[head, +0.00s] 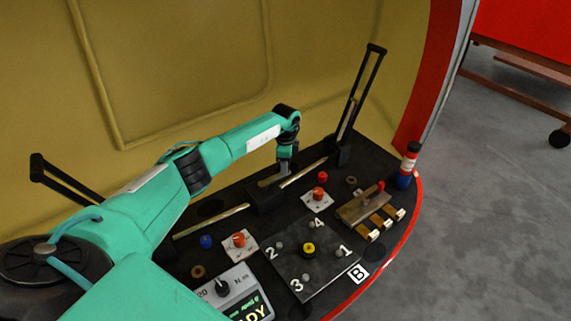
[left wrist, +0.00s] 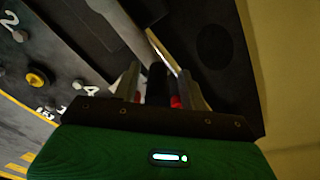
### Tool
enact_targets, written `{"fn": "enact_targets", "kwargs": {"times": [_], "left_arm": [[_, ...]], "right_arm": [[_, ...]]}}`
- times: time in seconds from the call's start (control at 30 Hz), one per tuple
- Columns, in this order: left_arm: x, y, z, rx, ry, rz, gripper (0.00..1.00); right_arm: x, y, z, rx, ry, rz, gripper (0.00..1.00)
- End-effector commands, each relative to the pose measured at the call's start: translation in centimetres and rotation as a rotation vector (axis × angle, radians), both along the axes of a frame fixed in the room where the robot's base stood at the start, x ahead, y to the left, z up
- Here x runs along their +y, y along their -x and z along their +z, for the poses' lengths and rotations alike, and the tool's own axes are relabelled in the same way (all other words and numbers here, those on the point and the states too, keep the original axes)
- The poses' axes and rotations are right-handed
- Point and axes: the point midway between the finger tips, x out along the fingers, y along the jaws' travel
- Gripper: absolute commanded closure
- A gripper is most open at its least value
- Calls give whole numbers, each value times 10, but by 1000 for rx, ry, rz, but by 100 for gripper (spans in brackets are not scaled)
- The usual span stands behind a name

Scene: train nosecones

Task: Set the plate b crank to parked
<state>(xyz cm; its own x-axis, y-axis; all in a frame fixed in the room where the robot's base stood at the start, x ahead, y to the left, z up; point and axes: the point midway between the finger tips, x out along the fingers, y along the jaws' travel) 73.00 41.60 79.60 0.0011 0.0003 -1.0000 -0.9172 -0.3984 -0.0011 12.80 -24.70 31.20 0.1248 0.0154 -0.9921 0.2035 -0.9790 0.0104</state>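A dark square plate (head: 316,274) with bolts numbered 1 to 4 and a yellow hub (head: 308,249) lies on the black console, beside a B label (head: 358,273). Its hub also shows at the left of the left wrist view (left wrist: 37,77). I cannot tell for sure which part is the crank. My left gripper (head: 284,168) points down beside a black block (head: 264,200) on the console, behind the plate. In the left wrist view its fingers (left wrist: 160,88) stand apart, with a dark upright piece (left wrist: 157,84) between them. Contact is unclear. My right gripper is out of view.
Red-knobbed selectors (head: 320,193) (head: 239,240), a brass-tabbed block (head: 362,208) and a torque readout (head: 238,296) surround the plate.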

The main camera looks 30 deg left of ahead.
Motion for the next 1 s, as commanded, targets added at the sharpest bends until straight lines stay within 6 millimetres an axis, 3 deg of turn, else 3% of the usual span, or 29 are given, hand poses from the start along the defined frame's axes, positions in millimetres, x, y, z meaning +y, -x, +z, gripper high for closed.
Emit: {"fn": "enact_targets", "kwargs": {"times": [0.23,0.47,0.7,1.0], "left_arm": [[0,-1,14,-2,0,-2,57],[1,-1,62,-3,0,-2,57],[1,0,112,-2,-1,0,57],[1,0,137,0,1,0,57]], "right_arm": [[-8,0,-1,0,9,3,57],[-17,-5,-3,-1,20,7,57],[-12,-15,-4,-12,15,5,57],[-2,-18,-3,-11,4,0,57]]}}
